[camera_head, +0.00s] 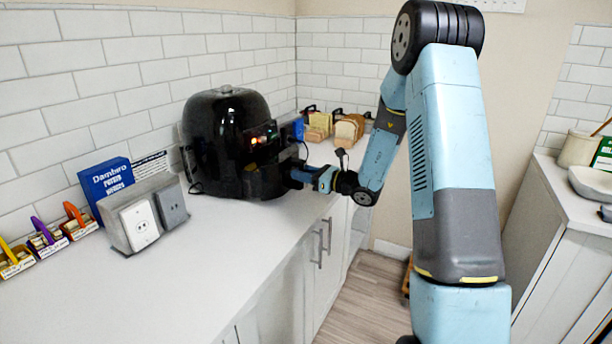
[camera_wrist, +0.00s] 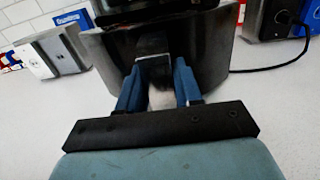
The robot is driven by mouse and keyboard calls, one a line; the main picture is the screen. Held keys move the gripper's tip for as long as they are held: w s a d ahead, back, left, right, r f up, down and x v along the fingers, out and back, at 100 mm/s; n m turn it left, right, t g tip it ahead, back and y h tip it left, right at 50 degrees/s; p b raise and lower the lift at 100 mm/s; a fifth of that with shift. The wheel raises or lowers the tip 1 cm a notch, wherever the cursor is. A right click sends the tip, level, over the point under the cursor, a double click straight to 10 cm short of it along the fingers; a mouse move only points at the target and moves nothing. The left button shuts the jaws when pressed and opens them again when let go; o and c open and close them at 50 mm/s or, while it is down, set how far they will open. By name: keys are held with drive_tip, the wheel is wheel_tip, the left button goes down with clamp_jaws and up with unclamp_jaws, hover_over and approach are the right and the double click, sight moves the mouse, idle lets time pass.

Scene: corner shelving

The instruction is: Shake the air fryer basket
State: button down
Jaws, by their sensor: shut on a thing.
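The black air fryer (camera_head: 225,140) stands on the white counter against the tiled wall in the head view. Its front faces right, with small lit lights on a panel. The basket front (camera_wrist: 105,62) fills the top of the wrist view, dark and glossy, with a handle (camera_wrist: 152,44) sticking out toward me. My gripper (camera_wrist: 155,75) is shut on the basket handle, with one blue finger on each side. In the head view my gripper (camera_head: 308,177) reaches the lower front of the fryer from the right. How far the basket is out of the fryer I cannot tell.
A grey outlet box (camera_head: 147,215) and a blue box (camera_head: 106,182) stand left of the fryer. Several small caddies (camera_head: 43,240) line the wall at far left. Wooden holders with bread (camera_head: 349,130) stand behind my gripper. The front counter (camera_head: 150,300) is clear.

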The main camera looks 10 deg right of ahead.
drive_tip(key=c, duration=0.8)
unclamp_jaws()
drive_tip(key=shift+c, duration=0.2)
drive_tip(key=shift+s, duration=0.1)
drive_tip(key=v, duration=1.3)
drive_tip(key=shift+s+d, duration=0.25)
